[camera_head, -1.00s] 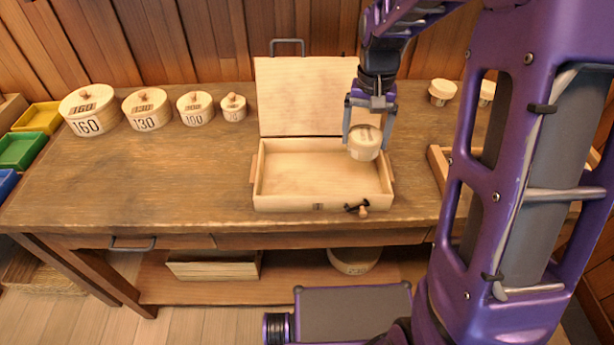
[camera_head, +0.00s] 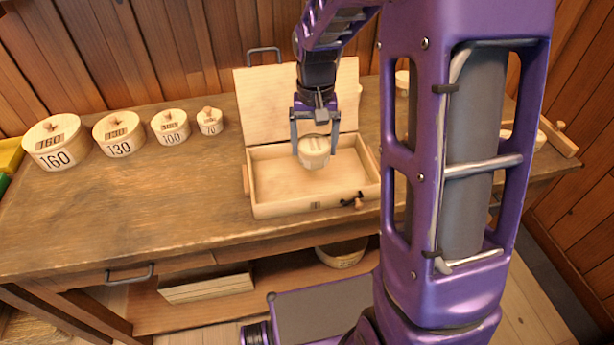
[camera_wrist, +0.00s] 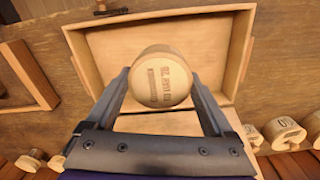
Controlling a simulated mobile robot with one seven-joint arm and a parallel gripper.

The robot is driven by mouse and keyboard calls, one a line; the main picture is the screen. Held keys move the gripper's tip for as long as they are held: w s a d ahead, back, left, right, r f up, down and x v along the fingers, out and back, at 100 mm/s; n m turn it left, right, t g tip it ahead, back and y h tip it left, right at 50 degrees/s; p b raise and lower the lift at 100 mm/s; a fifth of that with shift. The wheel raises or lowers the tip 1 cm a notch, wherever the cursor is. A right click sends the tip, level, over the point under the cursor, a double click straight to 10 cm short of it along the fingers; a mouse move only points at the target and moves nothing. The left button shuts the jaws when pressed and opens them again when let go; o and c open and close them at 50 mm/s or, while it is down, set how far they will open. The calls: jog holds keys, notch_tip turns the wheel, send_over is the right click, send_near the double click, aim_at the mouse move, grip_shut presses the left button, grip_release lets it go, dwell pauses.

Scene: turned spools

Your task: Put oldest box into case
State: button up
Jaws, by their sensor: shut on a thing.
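The case (camera_head: 285,209) is a shallow open wooden box on the workbench, its lid (camera_head: 262,105) standing up at the back. My gripper (camera_head: 315,147) is over the case and shut on a small round pale wooden box (camera_head: 314,158). The held box is near the middle of the case opening; whether it touches the floor of the case is not clear. In the wrist view the held box (camera_wrist: 161,82) sits between both fingers, with printed marks on its lid too small to read surely. The case's side wall (camera_wrist: 240,50) shows beyond it, and its interior looks otherwise empty.
Round lidded boxes marked 160 (camera_head: 55,146), 130 (camera_head: 119,137), 100 (camera_head: 171,128) and a smaller one (camera_head: 209,122) stand in a row left of the case. A dark latch (camera_head: 352,201) is on the case front. Bench front left is clear.

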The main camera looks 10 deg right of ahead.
aim_at(315, 143)
notch_tip(315, 143, down, 9)
jog(key=shift+f+b, duration=0.1)
jog(key=shift+b, duration=0.2)
jog(key=shift+f, duration=0.15)
jog(key=o, duration=1.2)
notch_tip(315, 143, up, 12)
jog(key=shift+r+p, duration=0.25)
jog(key=shift+p, duration=0.3)
